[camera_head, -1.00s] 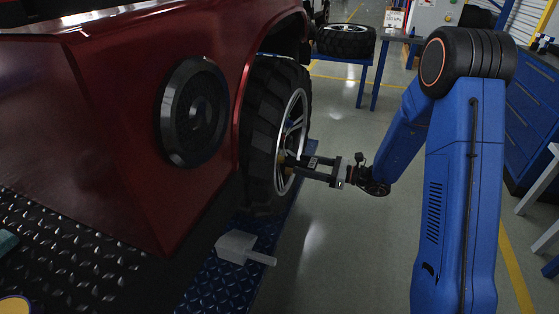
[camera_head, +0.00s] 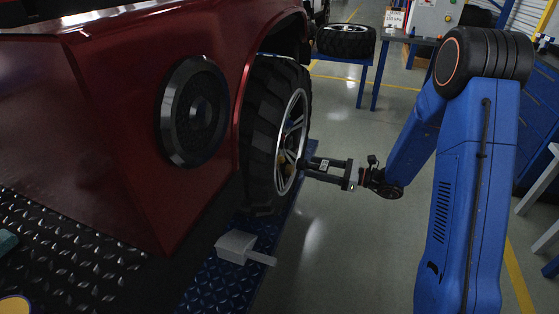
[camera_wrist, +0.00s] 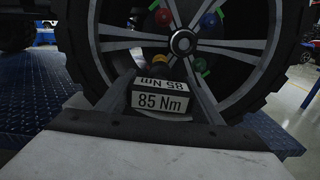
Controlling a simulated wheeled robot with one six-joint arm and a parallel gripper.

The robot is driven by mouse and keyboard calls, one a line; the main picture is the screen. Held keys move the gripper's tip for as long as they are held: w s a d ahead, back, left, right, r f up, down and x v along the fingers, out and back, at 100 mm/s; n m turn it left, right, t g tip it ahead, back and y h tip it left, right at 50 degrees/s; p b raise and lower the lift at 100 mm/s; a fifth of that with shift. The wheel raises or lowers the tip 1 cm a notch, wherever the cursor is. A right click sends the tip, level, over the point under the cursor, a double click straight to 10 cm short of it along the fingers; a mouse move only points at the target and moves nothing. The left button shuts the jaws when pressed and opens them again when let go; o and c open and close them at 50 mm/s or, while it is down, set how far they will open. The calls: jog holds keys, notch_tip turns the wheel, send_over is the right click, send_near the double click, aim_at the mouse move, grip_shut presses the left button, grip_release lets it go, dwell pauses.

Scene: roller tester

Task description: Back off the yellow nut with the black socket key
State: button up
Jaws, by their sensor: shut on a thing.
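The wheel (camera_head: 270,130) is mounted on the red vehicle, with a silver spoked rim. In the wrist view the yellow nut (camera_wrist: 159,59) shows low on the rim, just above the key. My gripper (camera_wrist: 161,98) is shut on the black socket key (camera_wrist: 160,102), whose block reads 85 Nm. In the head view my gripper (camera_head: 322,166) is beside the rim, pointing at it. The key's socket end is hidden; I cannot tell whether it touches the nut.
A grey block with a handle (camera_head: 240,247) lies on the blue tread plate (camera_head: 215,285) below the wheel. A spare wheel (camera_head: 346,40) rests on a blue stand behind.

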jog(key=shift+m, duration=1.2)
jog(key=shift+w, duration=0.1)
jog(key=w+d+f+m+t+h, duration=0.4)
jog(key=w+d+m+t+h, duration=0.1)
jog(key=d, duration=0.4)
jog(key=w+d+f+m+t+h, duration=0.5)
jog(key=w+d+m+t+h, duration=0.1)
jog(key=w+d+h, duration=0.1)
jog(key=shift+w+d+t, duration=0.3)
jog(key=shift+w+d, duration=0.55)
jog(key=shift+w, duration=0.05)
